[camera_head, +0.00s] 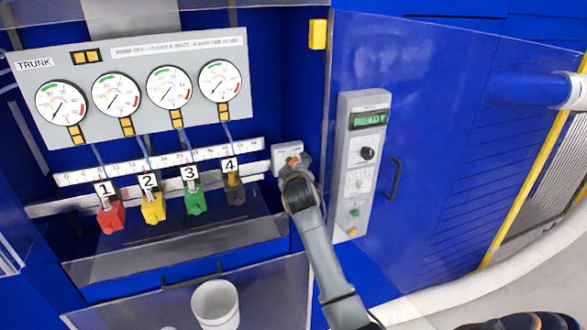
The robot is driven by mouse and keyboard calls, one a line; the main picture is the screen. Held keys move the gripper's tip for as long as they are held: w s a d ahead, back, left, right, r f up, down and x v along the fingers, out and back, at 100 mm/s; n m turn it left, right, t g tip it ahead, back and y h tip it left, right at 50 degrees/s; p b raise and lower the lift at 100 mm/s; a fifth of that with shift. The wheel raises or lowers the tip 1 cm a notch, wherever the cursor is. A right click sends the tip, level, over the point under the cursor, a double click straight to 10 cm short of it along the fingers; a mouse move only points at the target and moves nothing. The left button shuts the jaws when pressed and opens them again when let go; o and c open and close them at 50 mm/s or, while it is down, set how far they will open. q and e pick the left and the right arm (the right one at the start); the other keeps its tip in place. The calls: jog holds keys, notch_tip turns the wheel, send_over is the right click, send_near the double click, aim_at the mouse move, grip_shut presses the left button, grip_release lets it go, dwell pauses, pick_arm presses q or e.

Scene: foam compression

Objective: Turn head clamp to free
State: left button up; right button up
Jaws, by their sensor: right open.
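A small light-grey box (282,152) sits at the right end of the white scale rail, on the blue wall; it may be the head clamp, though no label on it is readable. My right gripper (293,163) is right at the lower front of this box and covers part of it. Its fingers look small and dark, with an orange-red spot between them. The gripper is open; whether it touches a clamp knob or lever is hidden. The clamp's setting cannot be read. My left gripper does not show.
A grey panel (347,205) with a green READY display and a black knob stands right of my arm. Numbered red (111,220), yellow (153,208), green (194,201) and dark (236,190) blocks hang left, under the gauge board (50,64). A white bucket (216,303) stands below.

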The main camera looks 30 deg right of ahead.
jog(key=shift+r, duration=0.1)
jog(key=v, duration=1.2)
jog(key=a+f+n+g+y+b, duration=0.1)
jog(key=a+f+y, duration=0.15)
jog(key=f, duration=0.95)
jog(key=a+f+g+y+b, duration=0.1)
jog(key=a+f, duration=0.2)
jog(key=f, duration=0.8)
jog(key=s+a+f+g+y+b, duration=0.1)
jog(key=s+a+f, duration=0.15)
jog(key=f, duration=0.55)
jog(key=s+a+f+g, duration=0.1)
jog(key=s+f, duration=0.2)
jog(key=f, duration=0.4)
jog(key=s+a+f+g+y+b, duration=0.1)
jog(key=s+f, duration=0.2)
jog(key=f, duration=0.5)
jog(key=s+a+f+g+y+b, duration=0.1)
jog(key=s+a+f+g+y, duration=0.2)
jog(key=s+f, duration=1.5)
jog(key=s+f+m+g, duration=0.1)
jog(key=s+f, duration=0.3)
jog(key=s, duration=0.8)
jog(key=s+f+m+g+h+b, duration=0.1)
jog(key=s+f+g, duration=0.1)
jog(key=s, duration=1)
jog(key=shift+a+f+g, duration=0.2)
jog(key=shift+f+g, duration=0.2)
jog(key=shift+f, duration=0.45)
